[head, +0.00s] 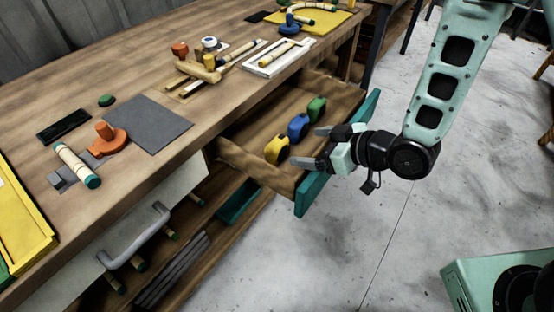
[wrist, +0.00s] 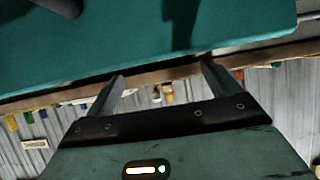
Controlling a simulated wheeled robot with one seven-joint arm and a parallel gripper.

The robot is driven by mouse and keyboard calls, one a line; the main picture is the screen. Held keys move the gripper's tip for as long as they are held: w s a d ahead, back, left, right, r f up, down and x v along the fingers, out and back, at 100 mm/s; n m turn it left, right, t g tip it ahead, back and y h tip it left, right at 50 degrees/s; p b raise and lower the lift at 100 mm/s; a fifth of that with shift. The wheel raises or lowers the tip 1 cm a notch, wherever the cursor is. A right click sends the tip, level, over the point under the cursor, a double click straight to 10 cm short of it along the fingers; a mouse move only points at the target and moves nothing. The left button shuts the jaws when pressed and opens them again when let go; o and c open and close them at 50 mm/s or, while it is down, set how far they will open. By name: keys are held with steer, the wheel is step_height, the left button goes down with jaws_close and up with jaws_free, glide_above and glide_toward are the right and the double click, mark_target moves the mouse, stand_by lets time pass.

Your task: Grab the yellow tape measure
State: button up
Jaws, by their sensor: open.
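The yellow tape measure (head: 277,149) stands in the open drawer (head: 252,158), leftmost in a row with a blue one (head: 298,126) and a green one (head: 316,108). My gripper (head: 306,147) is open, its two fingers apart and pointing left over the drawer's front edge. It is just right of the yellow tape measure, with nothing between the fingers. In the wrist view my gripper (wrist: 162,70) also shows open and empty, with the teal drawer front (wrist: 150,45) beyond it. No tape measure can be made out there.
The drawer's teal front (head: 310,196) runs under my gripper. The wooden workbench (head: 215,105) above holds a grey mat (head: 147,122), an orange tool (head: 106,140) and a striped roll (head: 76,165). A grey handle (head: 135,240) sits lower left.

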mark_target(281, 144)
steer(key=shift+w+a+f+b, duration=0.2)
steer(key=shift+a+f+b, duration=0.2)
steer(key=shift+b, duration=0.5)
steer(key=shift+w+a+f+p, duration=0.1)
steer(key=shift+w+a+p, duration=0.25)
steer(key=shift+a+p, duration=0.1)
steer(key=shift+x, duration=3.1)
steer(key=shift+a, duration=0.1)
steer(key=c, duration=1.2)
